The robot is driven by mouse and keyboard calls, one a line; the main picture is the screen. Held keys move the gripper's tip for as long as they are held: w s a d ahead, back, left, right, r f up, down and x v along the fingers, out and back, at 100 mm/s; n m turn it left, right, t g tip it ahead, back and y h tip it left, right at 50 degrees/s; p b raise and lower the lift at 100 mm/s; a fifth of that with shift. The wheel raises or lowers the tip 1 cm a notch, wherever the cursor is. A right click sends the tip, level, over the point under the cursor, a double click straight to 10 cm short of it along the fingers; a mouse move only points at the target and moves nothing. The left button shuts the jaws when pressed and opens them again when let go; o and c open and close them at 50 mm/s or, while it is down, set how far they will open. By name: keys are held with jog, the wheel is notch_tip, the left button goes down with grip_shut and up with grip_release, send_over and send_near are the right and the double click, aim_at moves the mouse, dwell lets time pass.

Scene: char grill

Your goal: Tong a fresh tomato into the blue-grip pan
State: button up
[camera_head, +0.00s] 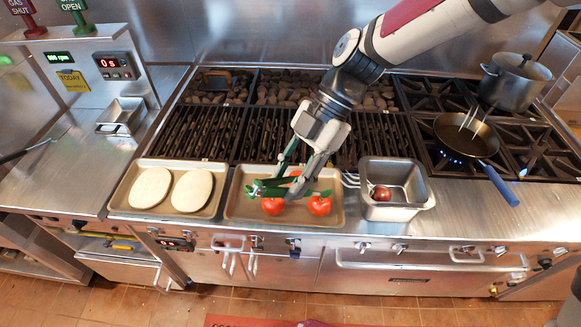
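My gripper (297,186) is low over the middle tray (236,210), pointing down. Green tongs (268,189) lie across its fingertips, above or at the tray. Whether the fingers are closed on the tongs I cannot tell. Two red tomatoes (273,206) (320,206) sit in the tray just in front of the fingers. A further bit of red shows behind the fingers, mostly hidden. The pan (455,150) with the blue grip (501,186) sits on a right-hand burner with blue flame beside it. A pronged metal thing shows over the pan.
A steel bin (412,211) right of the tray holds a dark red round thing (381,193). A left tray (125,205) holds two pale discs. Grill grates (200,132) lie behind. A lidded pot (513,84) stands behind the pan.

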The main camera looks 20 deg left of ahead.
notch_tip(320, 180, down, 7)
jog(key=b, duration=0.2)
dwell(0.5)
jog(key=shift+o, duration=0.2)
grip_shut()
notch_tip(320, 180, up, 12)
jog(key=p, duration=0.3)
jog(key=shift+p, duration=0.3)
dwell(0.3)
